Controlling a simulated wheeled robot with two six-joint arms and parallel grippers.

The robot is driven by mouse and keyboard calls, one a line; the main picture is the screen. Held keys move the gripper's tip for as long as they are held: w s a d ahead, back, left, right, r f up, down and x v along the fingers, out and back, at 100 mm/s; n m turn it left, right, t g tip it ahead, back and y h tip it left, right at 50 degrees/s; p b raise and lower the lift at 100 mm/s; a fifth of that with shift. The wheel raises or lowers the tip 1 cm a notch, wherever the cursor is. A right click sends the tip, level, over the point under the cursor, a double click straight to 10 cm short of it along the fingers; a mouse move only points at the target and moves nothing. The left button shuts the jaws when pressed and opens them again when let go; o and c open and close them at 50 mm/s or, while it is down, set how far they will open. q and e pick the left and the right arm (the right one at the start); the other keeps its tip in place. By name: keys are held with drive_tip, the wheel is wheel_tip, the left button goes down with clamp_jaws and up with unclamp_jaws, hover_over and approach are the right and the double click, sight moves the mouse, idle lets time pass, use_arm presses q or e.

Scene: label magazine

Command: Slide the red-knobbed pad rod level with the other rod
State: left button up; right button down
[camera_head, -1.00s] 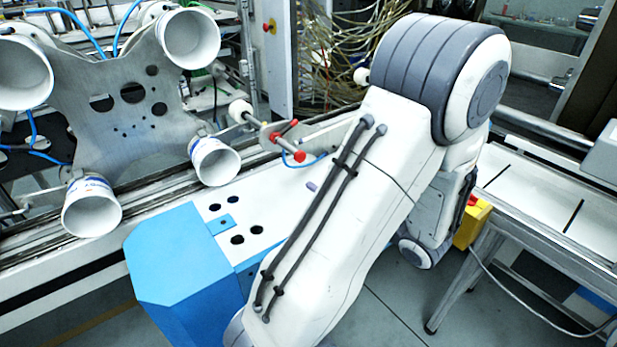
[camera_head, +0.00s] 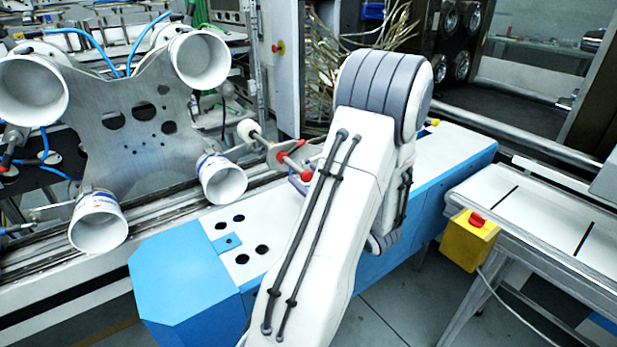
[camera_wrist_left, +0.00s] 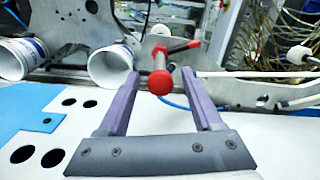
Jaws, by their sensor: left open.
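The red knob (camera_head: 306,176) sits on a thin rod with a second red piece (camera_head: 283,157). A white round pad (camera_head: 246,129) is up and left of it. In the left wrist view the red knob (camera_wrist_left: 160,82) shows between and just beyond the fingertips of my left gripper (camera_wrist_left: 160,76), which is open with purple fingers. I cannot tell whether they touch it. White rods (camera_wrist_left: 250,74) run to the right, and another white pad (camera_wrist_left: 299,55) shows there. In the head view my arm hides most of the gripper and the other rod. My right gripper is not in view.
A metal plate with white cups (camera_head: 222,180) stands at the left. A blue-edged machine bed (camera_head: 185,270) lies under my arm. A yellow box with a red button (camera_head: 468,240) and a conveyor table (camera_head: 540,215) are at the right.

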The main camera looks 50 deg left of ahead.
use_arm(q)
clamp_jaws()
idle(1.3)
